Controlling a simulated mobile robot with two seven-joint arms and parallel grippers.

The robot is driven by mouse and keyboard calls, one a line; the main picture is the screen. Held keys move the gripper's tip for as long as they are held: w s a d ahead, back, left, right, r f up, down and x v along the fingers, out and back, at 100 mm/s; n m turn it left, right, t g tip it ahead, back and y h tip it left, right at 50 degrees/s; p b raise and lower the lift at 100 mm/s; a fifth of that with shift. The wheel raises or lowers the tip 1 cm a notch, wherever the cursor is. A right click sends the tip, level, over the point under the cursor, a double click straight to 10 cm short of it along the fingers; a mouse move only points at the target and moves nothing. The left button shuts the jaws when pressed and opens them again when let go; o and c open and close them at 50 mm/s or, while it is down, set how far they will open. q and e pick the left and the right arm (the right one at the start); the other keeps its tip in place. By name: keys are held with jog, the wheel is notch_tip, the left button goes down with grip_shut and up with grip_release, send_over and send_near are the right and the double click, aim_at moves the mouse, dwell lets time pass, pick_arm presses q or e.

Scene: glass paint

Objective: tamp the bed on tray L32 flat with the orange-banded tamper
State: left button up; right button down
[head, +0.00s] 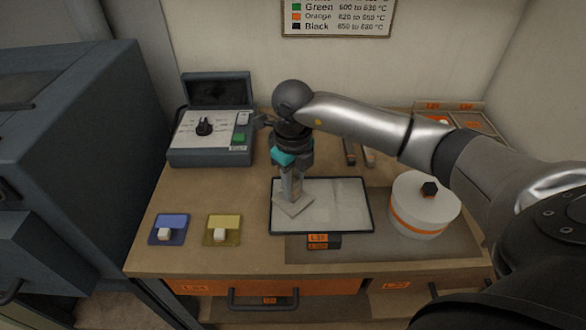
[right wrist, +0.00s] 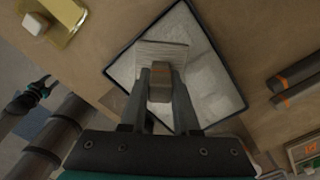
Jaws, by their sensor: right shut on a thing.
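The tray (head: 372,208) is dark-rimmed and holds a pale grey-white bed (head: 340,205) with uneven patches. It also shows in the right wrist view (right wrist: 243,100). My right gripper (head: 292,180) is shut on the tamper's upright handle (right wrist: 160,82), whose top looks brownish orange; the fingers hide most of it. The tamper's square plate (head: 293,206) is over the left part of the bed, inside the rim. I cannot tell whether it presses on the bed. A dark part with teal at the left of the wrist view may be my left gripper (right wrist: 28,97); its jaws are unclear.
A white round pot with an orange band (head: 423,210) stands close right of the tray. Blue (head: 170,222) and yellow (head: 236,222) tiles lie left. A control box (head: 205,150) stands behind left. Two dark orange-banded tools (right wrist: 295,72) lie behind the tray.

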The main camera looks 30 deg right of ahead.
jog(key=s, duration=0.1)
jog(key=s+a+p, duration=0.1)
jog(key=shift+s+a+r, duration=0.3)
jog(key=shift+r, duration=0.05)
jog(key=s+d, duration=0.2)
jog(key=d, duration=0.1)
jog(key=s+d, duration=0.2)
jog(key=d, duration=0.2)
jog(key=s+d, duration=0.2)
jog(key=d, duration=0.1)
jog(key=shift+s+d+f, duration=0.1)
jog(key=shift+d+f, duration=0.15)
jog(key=shift+d, duration=0.15)
pick_arm(q)
jog(key=shift+s+r+b, duration=0.35)
jog(key=shift+s+b, duration=0.15)
pick_arm(e)
jog(key=shift+f, duration=0.1)
pick_arm(q)
jog(key=shift+f, duration=0.1)
pick_arm(e)
jog(key=shift+f, duration=0.1)
pick_arm(q)
jog(key=shift+f+b, duration=0.2)
jog(key=shift+b, duration=0.1)
pick_arm(e)
jog(key=shift+f, duration=0.2)
